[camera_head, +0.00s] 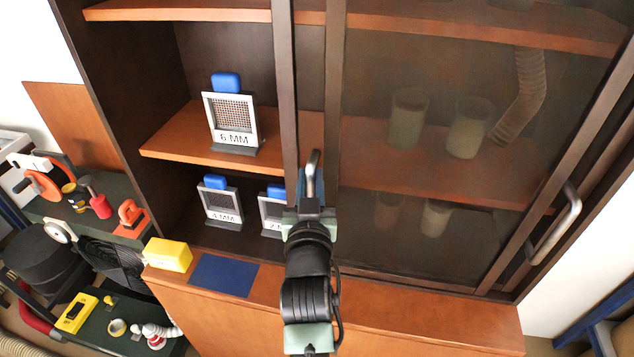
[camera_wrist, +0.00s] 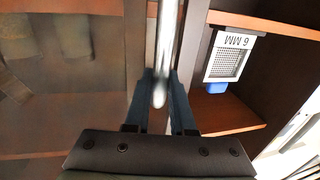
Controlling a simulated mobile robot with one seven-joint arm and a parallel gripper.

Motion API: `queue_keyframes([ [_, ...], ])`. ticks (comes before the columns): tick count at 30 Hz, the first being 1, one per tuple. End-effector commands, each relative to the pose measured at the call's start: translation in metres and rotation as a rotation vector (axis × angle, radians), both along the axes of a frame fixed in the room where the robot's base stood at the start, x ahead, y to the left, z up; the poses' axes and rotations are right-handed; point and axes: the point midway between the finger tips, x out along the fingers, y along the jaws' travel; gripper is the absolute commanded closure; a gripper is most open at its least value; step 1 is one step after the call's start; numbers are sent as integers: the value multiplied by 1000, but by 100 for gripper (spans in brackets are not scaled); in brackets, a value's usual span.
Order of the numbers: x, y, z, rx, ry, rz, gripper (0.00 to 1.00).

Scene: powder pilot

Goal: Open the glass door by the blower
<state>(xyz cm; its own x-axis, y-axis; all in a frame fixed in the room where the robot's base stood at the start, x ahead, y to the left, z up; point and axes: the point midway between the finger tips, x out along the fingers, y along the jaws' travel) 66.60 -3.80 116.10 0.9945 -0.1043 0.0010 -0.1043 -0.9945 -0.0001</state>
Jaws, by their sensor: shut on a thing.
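The cabinet's glass door (camera_head: 420,130) has a dark wood frame and tinted panes on the right side of the head view. A silver bar handle (camera_head: 314,165) stands at the dark uprights near the middle of the cabinet. My gripper (camera_head: 311,185) is shut on this handle. In the wrist view the handle (camera_wrist: 164,60) runs between the two blue fingers of my gripper (camera_wrist: 161,105). A second silver handle (camera_head: 557,225) is on the right end frame. The left part of the cabinet shows open shelves. I cannot tell which thing is the blower.
Screens marked 6 MM (camera_head: 233,122), 4 MM (camera_head: 221,205) and a partly hidden one stand on the left shelves. Jars (camera_head: 468,130) and a ribbed hose (camera_head: 523,95) show behind glass. A yellow block (camera_head: 168,255) and blue mat (camera_head: 224,274) lie on the ledge. A cluttered cart stands left.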

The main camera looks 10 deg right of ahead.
Motion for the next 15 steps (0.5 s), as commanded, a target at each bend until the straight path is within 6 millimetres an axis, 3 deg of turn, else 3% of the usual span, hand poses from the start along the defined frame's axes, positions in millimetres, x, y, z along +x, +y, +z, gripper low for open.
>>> queue_keyframes([
  [1,-2,-11,-4,-2,8,-20,100],
  [13,-2,-15,-5,-5,12,-27,100],
  [14,-2,-15,-5,-5,12,-27,72],
  [15,-2,-15,-5,-5,13,-27,65],
])
